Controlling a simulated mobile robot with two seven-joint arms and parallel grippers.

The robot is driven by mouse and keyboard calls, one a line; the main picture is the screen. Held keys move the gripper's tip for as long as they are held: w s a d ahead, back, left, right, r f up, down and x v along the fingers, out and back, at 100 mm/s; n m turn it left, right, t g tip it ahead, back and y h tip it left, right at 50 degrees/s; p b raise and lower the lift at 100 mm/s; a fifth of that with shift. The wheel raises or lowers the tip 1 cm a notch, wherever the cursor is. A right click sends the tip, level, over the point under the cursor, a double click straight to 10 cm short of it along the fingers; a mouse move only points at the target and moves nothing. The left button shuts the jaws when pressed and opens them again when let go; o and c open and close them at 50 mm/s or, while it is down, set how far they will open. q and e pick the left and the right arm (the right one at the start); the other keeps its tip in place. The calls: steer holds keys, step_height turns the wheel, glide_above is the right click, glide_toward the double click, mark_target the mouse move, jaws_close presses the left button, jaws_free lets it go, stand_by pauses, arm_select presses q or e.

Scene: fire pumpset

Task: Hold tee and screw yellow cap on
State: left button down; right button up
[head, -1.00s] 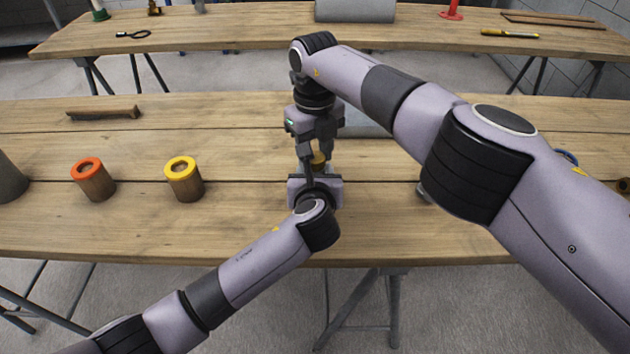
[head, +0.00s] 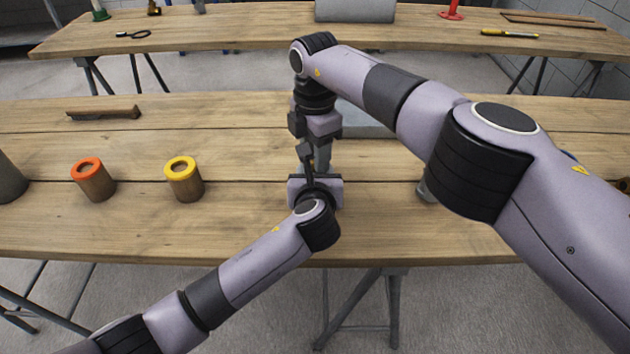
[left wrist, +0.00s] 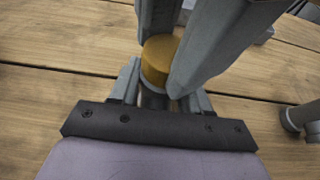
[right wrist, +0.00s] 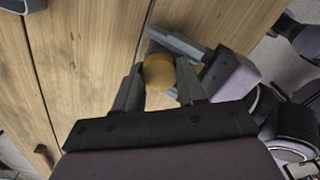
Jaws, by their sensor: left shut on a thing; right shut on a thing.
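The yellow cap (left wrist: 160,60) is a brass-yellow round piece between both grippers in the left wrist view, and its round top shows in the right wrist view (right wrist: 158,72). My right gripper (right wrist: 160,80) comes from above with its fingers on either side of the cap, shut on it. My left gripper (left wrist: 155,88) comes in low from the front and is shut just below the cap, on what seems to be the tee. The tee is almost wholly hidden by the fingers and cap. In the head view the grippers hide the cap.
A yellow-topped cylinder (head: 184,180) and an orange-topped one (head: 94,180) stand left on the bench (head: 240,228). A wooden-handled tool (head: 104,113) lies behind. A grey fitting (left wrist: 298,118) lies right in the left wrist view. The bench between cylinders and grippers is clear.

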steer(key=m, duration=0.2)
steer(key=shift+m, duration=0.3)
steer(key=o, duration=1.2)
steer(key=shift+s, duration=0.1)
steer(key=shift+r, duration=2.25)
